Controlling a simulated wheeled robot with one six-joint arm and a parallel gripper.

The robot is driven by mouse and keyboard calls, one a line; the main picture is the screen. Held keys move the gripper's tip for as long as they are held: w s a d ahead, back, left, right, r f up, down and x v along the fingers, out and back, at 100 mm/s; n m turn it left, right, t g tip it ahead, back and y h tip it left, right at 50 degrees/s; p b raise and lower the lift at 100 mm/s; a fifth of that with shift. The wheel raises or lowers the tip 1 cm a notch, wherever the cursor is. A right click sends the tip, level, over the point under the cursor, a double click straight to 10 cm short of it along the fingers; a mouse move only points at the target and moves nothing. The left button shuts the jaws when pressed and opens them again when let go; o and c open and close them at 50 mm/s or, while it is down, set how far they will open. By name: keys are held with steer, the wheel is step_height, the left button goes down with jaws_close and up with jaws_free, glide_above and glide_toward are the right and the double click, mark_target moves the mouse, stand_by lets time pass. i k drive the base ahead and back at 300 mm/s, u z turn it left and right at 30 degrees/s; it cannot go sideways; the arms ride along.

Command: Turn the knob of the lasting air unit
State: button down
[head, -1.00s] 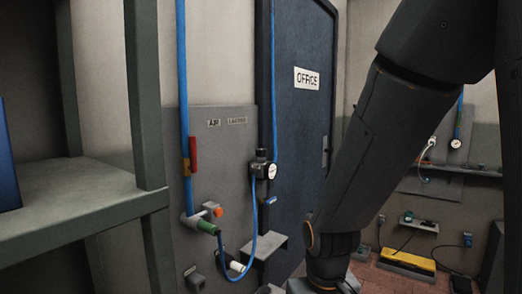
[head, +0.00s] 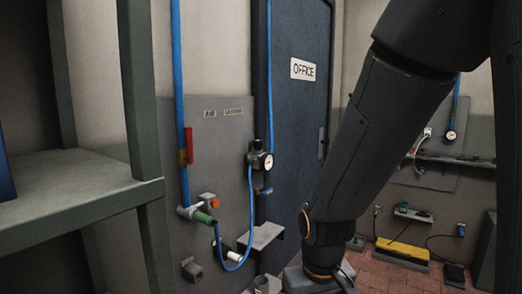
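The lasting air unit is on a grey wall panel (head: 228,130) left of the office door, under small labels that seem to read "AIR" and "LASTING". Its regulator (head: 256,150) has a dark knob on top (head: 255,145) and a round white gauge (head: 267,161). A red lever (head: 189,146) lies along the blue pipe to its left. My arm comes down from the upper right, apart from the regulator. My gripper is not clearly visible; the arm's lower end runs to the bottom edge.
A grey-green shelf rack (head: 95,195) stands close on the left. The blue office door (head: 297,130) is behind the unit. A small grey ledge (head: 264,236) juts out below the regulator. Another gauge panel (head: 440,150) and a yellow pedal (head: 402,252) are at right.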

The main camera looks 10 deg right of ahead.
mark_target(256, 142)
steer(key=k, duration=0.6)
steer(key=z, duration=0.5)
steer(key=i, duration=1.55)
steer(key=u, duration=0.25)
